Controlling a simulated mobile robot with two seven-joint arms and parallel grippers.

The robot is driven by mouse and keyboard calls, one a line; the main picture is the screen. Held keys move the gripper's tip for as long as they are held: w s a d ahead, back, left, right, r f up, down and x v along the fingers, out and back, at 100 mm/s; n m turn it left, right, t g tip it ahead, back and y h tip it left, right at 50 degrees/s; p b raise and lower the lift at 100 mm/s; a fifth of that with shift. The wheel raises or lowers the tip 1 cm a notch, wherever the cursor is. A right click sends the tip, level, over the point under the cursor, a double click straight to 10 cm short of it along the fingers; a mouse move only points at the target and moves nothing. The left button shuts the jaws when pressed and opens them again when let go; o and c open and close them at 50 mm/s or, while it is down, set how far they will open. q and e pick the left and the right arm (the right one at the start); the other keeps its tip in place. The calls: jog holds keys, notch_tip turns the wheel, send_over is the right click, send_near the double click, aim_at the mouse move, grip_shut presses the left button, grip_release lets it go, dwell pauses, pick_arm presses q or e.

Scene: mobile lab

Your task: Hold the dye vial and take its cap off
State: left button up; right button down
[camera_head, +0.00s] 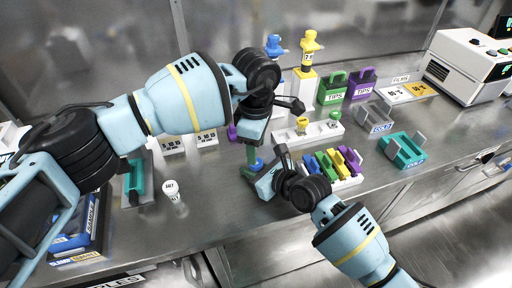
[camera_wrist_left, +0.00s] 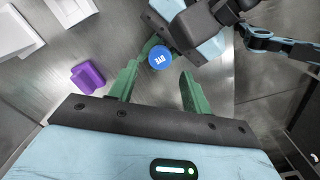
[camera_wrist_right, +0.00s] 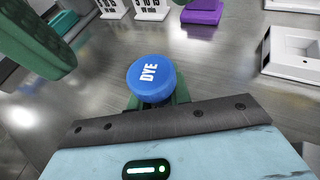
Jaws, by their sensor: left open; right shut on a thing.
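The dye vial shows its blue cap, marked DYE, in the right wrist view (camera_wrist_right: 150,76) and in the left wrist view (camera_wrist_left: 161,57). The cap is on; the body below it is mostly hidden. My right gripper (camera_wrist_right: 155,100) is shut on the vial below the cap. My left gripper (camera_wrist_left: 165,70) is open, its green fingers pointing toward the cap, which appears near the tips and closer to one finger. I cannot tell whether they touch. In the head view my left gripper (camera_head: 255,158) is close above my right gripper (camera_head: 262,176), and the vial is hidden.
A vial with a white cap (camera_head: 171,187) stands on the bench at left. A purple block (camera_wrist_left: 88,77) lies near my left gripper. A white rack (camera_head: 330,128) and a tray of coloured pieces (camera_head: 345,182) are to the right. Some bare bench lies in front.

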pick_arm(q)
notch_tip(320, 180, up, 3)
jog(key=m, duration=0.6)
jog(key=shift+r+m, duration=0.2)
jog(key=shift+m, duration=0.1)
jog(key=shift+f, duration=0.1)
jog(key=shift+f, duration=3.9)
jog(key=c, duration=1)
jog(key=n, duration=0.6)
jog(key=shift+n, duration=0.4)
